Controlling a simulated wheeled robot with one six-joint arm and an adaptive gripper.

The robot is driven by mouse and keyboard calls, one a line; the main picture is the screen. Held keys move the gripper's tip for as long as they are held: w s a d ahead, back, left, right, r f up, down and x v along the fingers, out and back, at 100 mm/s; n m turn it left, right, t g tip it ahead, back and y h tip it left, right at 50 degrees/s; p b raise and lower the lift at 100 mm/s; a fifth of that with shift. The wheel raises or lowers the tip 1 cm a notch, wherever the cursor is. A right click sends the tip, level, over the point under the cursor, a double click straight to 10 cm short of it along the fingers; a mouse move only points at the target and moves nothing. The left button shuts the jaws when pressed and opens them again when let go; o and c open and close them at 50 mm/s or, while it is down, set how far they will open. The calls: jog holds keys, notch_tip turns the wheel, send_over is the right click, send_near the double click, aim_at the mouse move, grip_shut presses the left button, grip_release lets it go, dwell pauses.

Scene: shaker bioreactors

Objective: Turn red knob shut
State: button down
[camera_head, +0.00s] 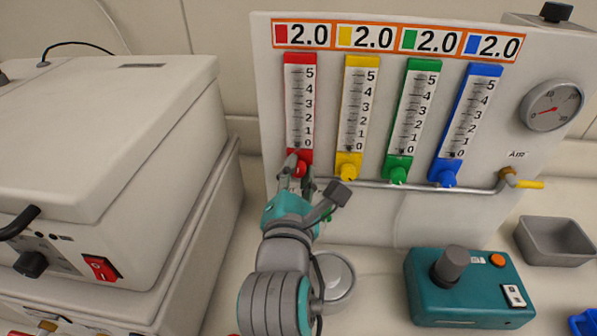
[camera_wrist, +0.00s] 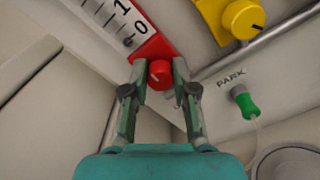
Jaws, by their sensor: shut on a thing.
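The red knob (camera_wrist: 159,74) sits at the bottom of the red flowmeter (camera_head: 299,100) on the white panel. In the wrist view my gripper (camera_wrist: 159,80) has one finger on each side of the knob, shut on it. A small pointer mark shows on the knob's face. In the head view my gripper (camera_head: 297,176) reaches up to the red knob from below and partly covers it. The red flowmeter's scale runs from 0 to 5, and the red square on the display strip (camera_head: 398,40) stands beside 2.0.
Yellow (camera_head: 348,170), green (camera_head: 397,172) and blue (camera_head: 443,175) knobs stand to the right along a metal pipe (camera_head: 420,186). A green PARK fitting (camera_wrist: 245,103) is below right. A large white machine (camera_head: 100,110) is at left. A teal device (camera_head: 468,288) stands in front.

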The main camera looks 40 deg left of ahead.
jog(key=shift+f+n, duration=0.15)
jog(key=shift+n, duration=0.25)
jog(key=c, duration=0.9)
grip_release()
jog(key=shift+v, duration=3.75)
